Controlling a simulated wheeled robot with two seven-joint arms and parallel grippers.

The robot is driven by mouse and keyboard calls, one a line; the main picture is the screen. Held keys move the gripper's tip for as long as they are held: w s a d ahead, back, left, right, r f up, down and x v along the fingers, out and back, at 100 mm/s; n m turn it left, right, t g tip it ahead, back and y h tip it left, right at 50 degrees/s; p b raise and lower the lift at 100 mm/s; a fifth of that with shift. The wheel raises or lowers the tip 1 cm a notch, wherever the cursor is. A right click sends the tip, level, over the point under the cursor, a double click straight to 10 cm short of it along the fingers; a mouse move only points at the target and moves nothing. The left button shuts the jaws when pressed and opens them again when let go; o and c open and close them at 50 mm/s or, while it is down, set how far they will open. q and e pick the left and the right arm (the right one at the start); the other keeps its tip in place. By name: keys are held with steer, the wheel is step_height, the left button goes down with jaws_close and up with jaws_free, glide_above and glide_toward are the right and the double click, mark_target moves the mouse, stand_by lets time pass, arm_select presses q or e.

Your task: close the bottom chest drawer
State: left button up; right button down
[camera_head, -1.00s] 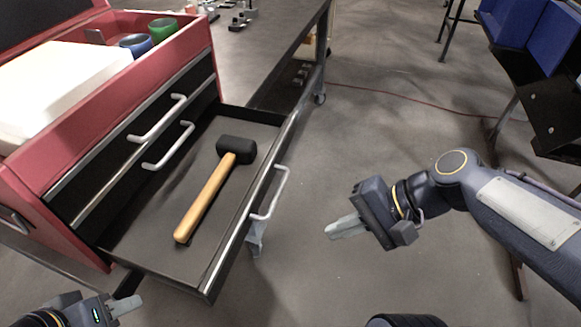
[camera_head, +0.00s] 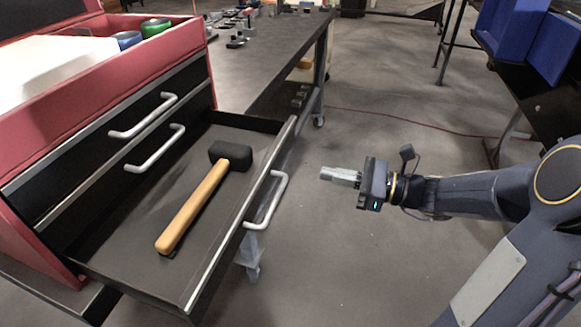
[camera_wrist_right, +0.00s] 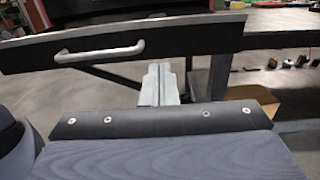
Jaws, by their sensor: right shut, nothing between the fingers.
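The bottom drawer (camera_head: 125,250) of the red chest (camera_head: 150,75) is pulled well out. A mallet with a black head (camera_head: 231,155) and wooden handle (camera_head: 192,205) lies inside it. The drawer's pale handle (camera_head: 273,204) is on its front. My right gripper (camera_head: 324,174) is shut and empty, a short way to the right of the handle, pointing at it without touching. In the right wrist view the shut fingers (camera_wrist_right: 158,84) point towards the drawer front, with the handle (camera_wrist_right: 98,53) left of them. My left gripper is not in view.
A dark workbench (camera_head: 275,50) with small parts on it stands behind the chest. Blue bins (camera_head: 520,35) on a dark rack are at the upper right. The floor (camera_head: 330,260) between the drawer and my right arm is clear.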

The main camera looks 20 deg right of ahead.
mark_target(199, 156)
steer(key=x, duration=0.9)
steer(key=shift+w+a, duration=0.1)
steer(key=shift+a, duration=0.1)
steer(key=b+x, duration=0.3)
steer(key=x, duration=1.9)
steer(key=shift+w+a+f, duration=0.1)
steer(key=shift+w+a, duration=0.2)
steer(key=shift+a, duration=0.05)
steer(key=shift+r, duration=0.2)
steer(key=shift+r, duration=0.1)
